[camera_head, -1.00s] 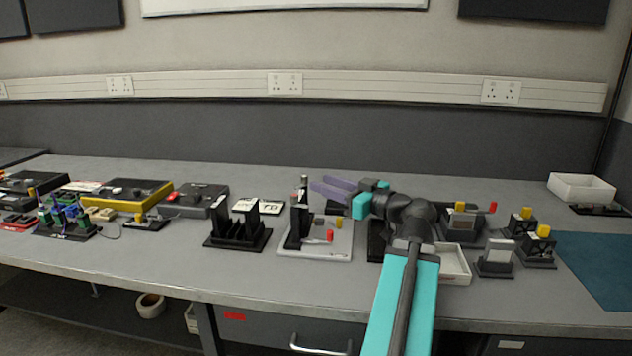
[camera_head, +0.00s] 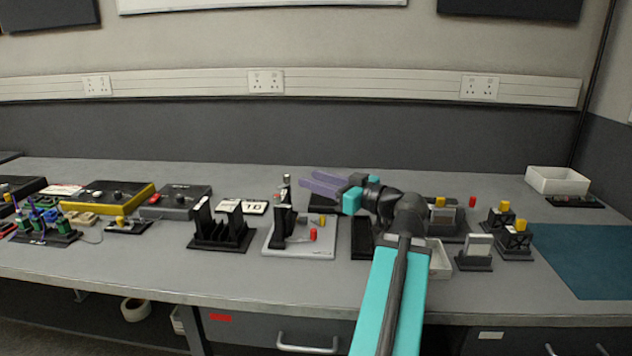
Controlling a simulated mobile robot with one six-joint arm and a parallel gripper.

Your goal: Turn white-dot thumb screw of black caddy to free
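My gripper (camera_head: 322,184) has two purple fingers. It points left above the back middle of the bench, apart from the things below, and a gap shows between the fingers with nothing in it. I cannot tell for sure which thing is the black caddy. Small black units with yellow tops stand at the right: one at the back (camera_head: 497,222) and one in front (camera_head: 516,246). Another dark unit with a yellow part (camera_head: 447,222) stands beside my arm, partly hidden by it. No white dot on a thumb screw can be made out at this size.
A grey plate (camera_head: 318,246) with a black upright and red and yellow parts lies below my gripper. A black slotted rack (camera_head: 221,236) stands to its left. A white bin (camera_head: 556,181) is at the far right, behind a clear blue mat (camera_head: 590,262).

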